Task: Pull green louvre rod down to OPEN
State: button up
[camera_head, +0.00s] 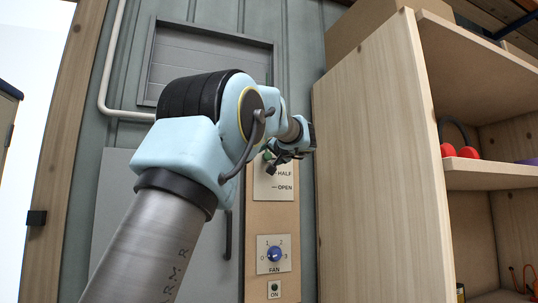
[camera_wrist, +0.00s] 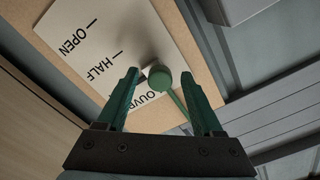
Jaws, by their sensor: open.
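The green louvre rod shows in the wrist view as a round green knob (camera_wrist: 160,78) with a thin green stem running toward my right finger. It covers part of the word LOUVRE on the white label plate (camera_wrist: 100,42), beyond HALF from OPEN. My gripper (camera_wrist: 161,74) is open, one finger either side of the knob; I cannot tell if either touches it. In the head view my gripper (camera_head: 272,162) is at the upper part of the label plate (camera_head: 272,188), above HALF and OPEN, and largely hides the rod.
A fan dial (camera_head: 274,254) with a blue knob and an ON button (camera_head: 274,289) sit lower on the wooden strip. A wooden shelf unit (camera_head: 375,150) stands close to the right of my gripper. A grey louvre panel (camera_head: 195,55) is on the wall behind my arm.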

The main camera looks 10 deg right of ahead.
grip_shut()
dwell(0.5)
dwell(0.9)
